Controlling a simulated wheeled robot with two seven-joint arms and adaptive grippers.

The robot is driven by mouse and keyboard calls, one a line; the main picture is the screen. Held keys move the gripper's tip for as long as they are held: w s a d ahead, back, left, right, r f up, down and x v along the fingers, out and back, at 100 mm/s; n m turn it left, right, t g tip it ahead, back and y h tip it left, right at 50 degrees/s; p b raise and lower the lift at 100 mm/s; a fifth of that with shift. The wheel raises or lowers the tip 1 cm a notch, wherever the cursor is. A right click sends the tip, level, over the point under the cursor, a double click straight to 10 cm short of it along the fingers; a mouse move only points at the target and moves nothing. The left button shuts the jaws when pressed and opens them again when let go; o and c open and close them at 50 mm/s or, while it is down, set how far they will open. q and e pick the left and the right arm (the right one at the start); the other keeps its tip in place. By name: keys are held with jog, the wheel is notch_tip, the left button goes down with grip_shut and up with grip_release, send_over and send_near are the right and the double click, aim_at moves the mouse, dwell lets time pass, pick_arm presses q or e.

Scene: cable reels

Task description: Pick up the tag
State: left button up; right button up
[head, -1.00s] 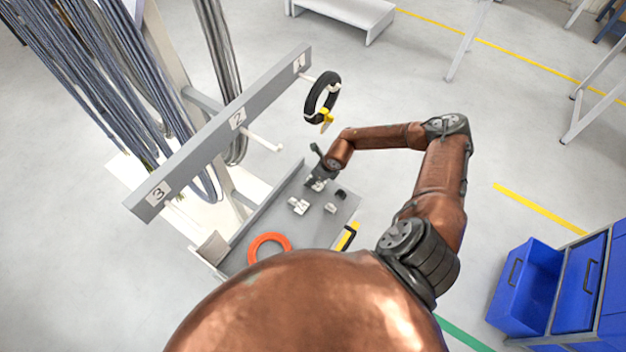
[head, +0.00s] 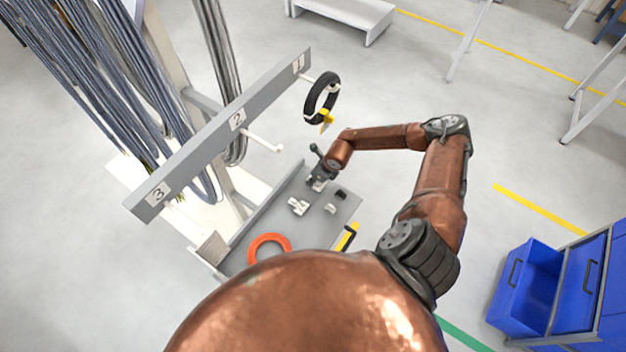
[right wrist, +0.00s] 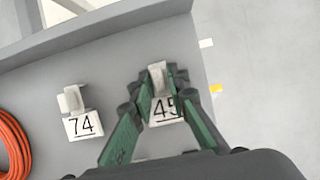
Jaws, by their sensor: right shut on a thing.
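The tag marked 45 (right wrist: 165,108) lies on the grey tray, with its pale upright grip part between the fingertips of my right gripper (right wrist: 160,78). The fingers are shut on that part, and they hide its sides. In the head view my right gripper (head: 318,181) reaches down to the far part of the tray, and the tag is mostly hidden there. A second tag, marked 74 (right wrist: 84,125), lies to the left in the right wrist view; it also shows in the head view (head: 298,206). My left gripper is not in view.
The grey tray (head: 283,220) also holds an orange cable coil (head: 269,236), another small pale piece (head: 330,208) and a small black piece (head: 341,194). Above it runs a numbered rail (head: 215,140) with pegs; a black coil (head: 311,98) with a yellow piece hangs at peg 1.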

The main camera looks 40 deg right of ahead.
jog(key=shift+r, duration=0.55)
jog(key=s+r+b, duration=0.2)
jog(key=s+r, duration=1)
jog(key=s, duration=0.2)
jog(key=shift+a, duration=0.25)
jog(key=shift+o, duration=1.1)
jog(key=shift+f, duration=0.1)
grip_shut()
jog(key=shift+b, duration=0.35)
